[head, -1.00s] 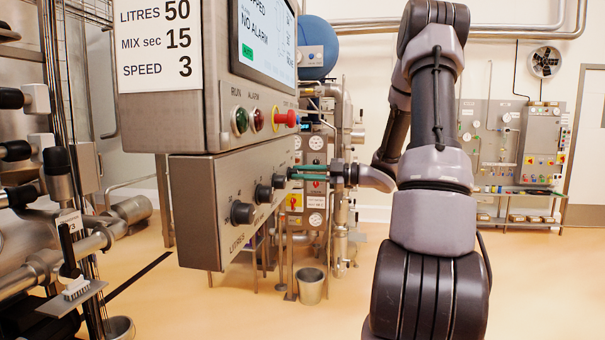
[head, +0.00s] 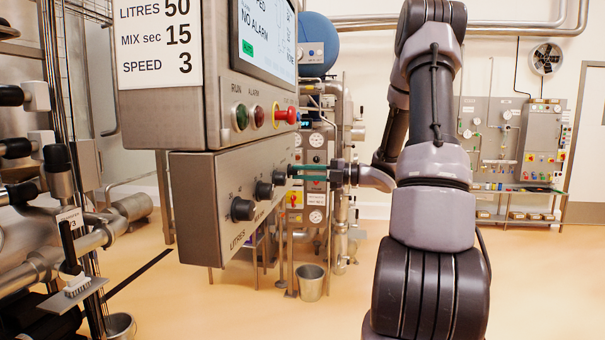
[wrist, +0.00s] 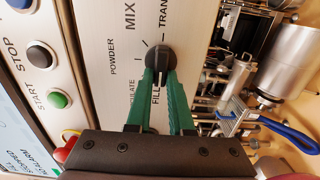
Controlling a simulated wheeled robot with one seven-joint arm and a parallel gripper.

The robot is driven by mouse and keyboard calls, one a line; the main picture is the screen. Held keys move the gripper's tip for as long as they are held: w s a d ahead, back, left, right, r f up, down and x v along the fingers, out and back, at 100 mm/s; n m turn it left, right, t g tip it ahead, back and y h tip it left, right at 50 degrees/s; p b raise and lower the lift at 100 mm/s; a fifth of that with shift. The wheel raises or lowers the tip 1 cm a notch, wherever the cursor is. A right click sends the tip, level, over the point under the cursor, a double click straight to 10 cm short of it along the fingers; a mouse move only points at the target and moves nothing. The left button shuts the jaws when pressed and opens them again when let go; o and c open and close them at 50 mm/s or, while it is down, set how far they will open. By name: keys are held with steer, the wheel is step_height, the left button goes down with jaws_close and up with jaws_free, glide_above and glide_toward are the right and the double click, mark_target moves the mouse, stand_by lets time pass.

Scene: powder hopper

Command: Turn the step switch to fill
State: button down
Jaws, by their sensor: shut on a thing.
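The step switch is a black knob (wrist: 160,60) on a pale panel, seen in the wrist view. Labels around it read POWDER, MIX, TRAN..., FILL and a partly hidden one ending in ULATE. My gripper (wrist: 161,82) has its green fingers shut on the knob, one on each side. The knob's bar lies between the fingers, roughly in line with the FILL label (wrist: 156,97); the fingers partly cover this area. In the head view my gripper (head: 292,172) reaches in from the right to the far end of the lower control box; the switch itself is hard to make out there.
The lower control box (head: 205,205) carries several black knobs, including the LITRES knob (head: 242,209). Above it are a green button (head: 241,117) and a red mushroom button (head: 289,115). A bucket (head: 311,283) stands on the floor behind. The floor at centre is open.

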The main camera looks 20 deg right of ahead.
stand_by(0.5)
steer(key=c, duration=0.8)
jaws_free()
steer(key=v, duration=1.1)
